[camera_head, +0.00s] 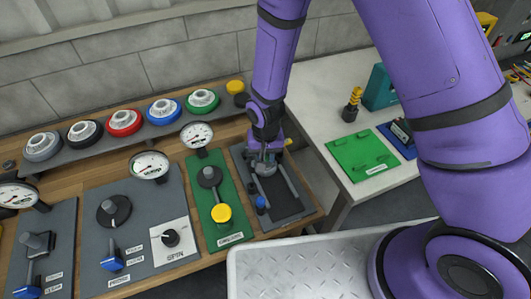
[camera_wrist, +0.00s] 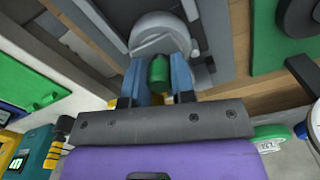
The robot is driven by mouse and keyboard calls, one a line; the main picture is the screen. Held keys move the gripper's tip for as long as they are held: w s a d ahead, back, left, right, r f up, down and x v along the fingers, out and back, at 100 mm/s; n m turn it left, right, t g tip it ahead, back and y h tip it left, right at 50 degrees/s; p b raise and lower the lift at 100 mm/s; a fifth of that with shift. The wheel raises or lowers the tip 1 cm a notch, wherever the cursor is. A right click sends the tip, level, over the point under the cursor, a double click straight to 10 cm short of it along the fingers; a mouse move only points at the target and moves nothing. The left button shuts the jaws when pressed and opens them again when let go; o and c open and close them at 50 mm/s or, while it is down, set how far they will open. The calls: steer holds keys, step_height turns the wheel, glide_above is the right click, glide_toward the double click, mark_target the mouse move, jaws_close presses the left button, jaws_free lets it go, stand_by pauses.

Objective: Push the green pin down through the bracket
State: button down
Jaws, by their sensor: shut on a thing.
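The green pin (camera_wrist: 159,69) shows in the wrist view between the two blue fingers of my gripper (camera_wrist: 159,76). My gripper is shut on it. A grey rounded bracket (camera_wrist: 160,28) lies just beyond the fingertips; whether the pin is in its hole is hidden. In the head view my gripper (camera_head: 266,158) is low over the dark grey panel (camera_head: 290,208) at the right end of the wooden bench. The pin cannot be made out there, as my gripper and wrist cover it.
A green panel with a yellow knob (camera_head: 221,213) stands just left of the dark panel. A gauge (camera_head: 196,134) and a shelf of coloured dials (camera_head: 124,121) are behind. A white table with a green plate (camera_head: 362,155) is to the right, across a gap.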

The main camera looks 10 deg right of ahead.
steer(key=shift+f, duration=0.25)
steer(key=c, duration=0.9)
jaws_free()
step_height(320, 180, up, 11)
steer(key=shift+f, duration=0.15)
